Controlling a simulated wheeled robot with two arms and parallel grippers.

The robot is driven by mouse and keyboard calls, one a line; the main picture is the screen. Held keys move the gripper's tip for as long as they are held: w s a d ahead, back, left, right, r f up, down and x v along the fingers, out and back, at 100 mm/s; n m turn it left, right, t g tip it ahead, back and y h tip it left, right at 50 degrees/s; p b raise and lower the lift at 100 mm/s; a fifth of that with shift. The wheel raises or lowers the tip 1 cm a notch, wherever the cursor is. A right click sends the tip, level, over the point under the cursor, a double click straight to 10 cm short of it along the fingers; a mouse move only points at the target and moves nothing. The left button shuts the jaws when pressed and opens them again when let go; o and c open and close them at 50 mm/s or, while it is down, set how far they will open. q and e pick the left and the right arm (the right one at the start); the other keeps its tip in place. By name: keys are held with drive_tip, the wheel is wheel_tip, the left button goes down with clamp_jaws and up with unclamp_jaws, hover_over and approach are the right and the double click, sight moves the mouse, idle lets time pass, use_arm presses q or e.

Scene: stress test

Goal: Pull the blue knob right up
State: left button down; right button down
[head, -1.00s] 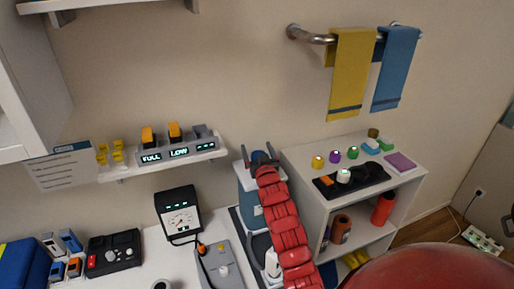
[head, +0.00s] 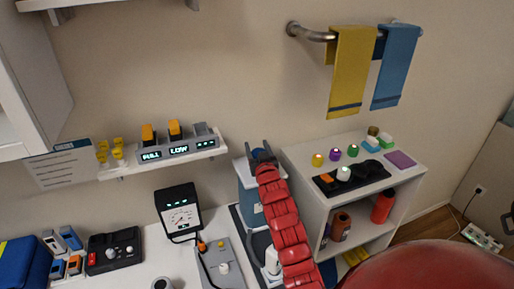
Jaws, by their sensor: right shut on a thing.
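The blue knob (head: 258,153) shows as a small blue patch between the fingers of my right gripper (head: 259,150). It sits at the top of a blue-grey box with a white top (head: 247,192), on the counter left of the shelf unit. My right gripper is shut on the knob, its dark fingers on either side of it. My red right arm reaches up from the bottom and hides part of the box. How far the knob stands above the box cannot be told. My left gripper is not in view.
A white shelf unit (head: 312,210) with small knobs and bottles stands close to the right. A dial meter (head: 180,212) and a grey panel (head: 220,258) are left on the counter. A wall shelf (head: 165,160) holds switches above. Bare wall lies behind the gripper.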

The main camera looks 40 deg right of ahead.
wheel_tip(320, 180, up, 20)
drive_tip(key=b, duration=0.4)
drive_tip(key=shift+r, duration=0.2)
drive_tip(key=shift+s, duration=0.1)
drive_tip(key=c, duration=0.5)
unclamp_jaws()
drive_tip(key=shift+r, duration=0.1)
drive_tip(key=shift+c, duration=0.2)
drive_tip(key=o, duration=0.4)
drive_tip(key=shift+f, duration=0.2)
drive_tip(key=shift+f, duration=0.1)
